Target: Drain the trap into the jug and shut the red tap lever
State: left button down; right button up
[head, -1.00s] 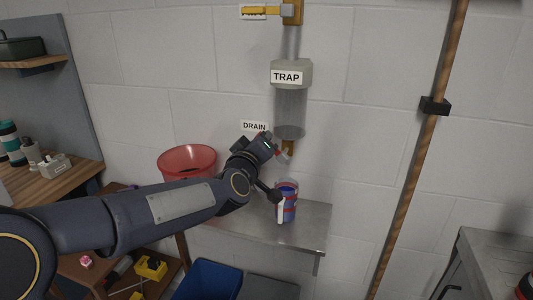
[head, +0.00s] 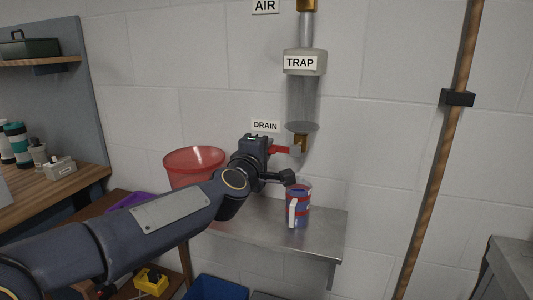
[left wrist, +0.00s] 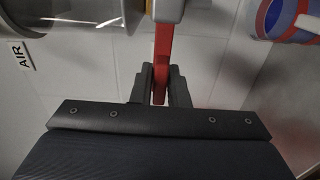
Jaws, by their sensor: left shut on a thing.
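The clear trap cylinder (head: 303,98) with its TRAP label hangs on the wall pipe. Below it is a brass drain tap with a red lever (head: 284,150), which points left, about level. My left gripper (head: 270,150) is shut on the lever's outer end. In the left wrist view the red lever (left wrist: 162,55) runs between the two fingers (left wrist: 160,88). The blue and red jug (head: 298,206) with a white handle stands upright on the metal shelf, below the tap. Its contents cannot be made out. My right gripper is not in view.
A red bucket (head: 194,164) is behind my left arm. The metal shelf (head: 325,228) has free room right of the jug. A copper pipe (head: 440,150) runs up the wall at right. A wooden bench (head: 55,190) with bottles is at left.

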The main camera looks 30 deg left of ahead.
pick_arm(q)
jog(key=shift+f+n, duration=0.2)
jog(key=shift+n, duration=0.1)
jog(key=c, duration=1.5)
grip_release()
jog(key=shift+r, duration=0.1)
jog(key=p+v, duration=0.1)
jog(key=v, duration=0.7)
jog(key=shift+w, duration=0.1)
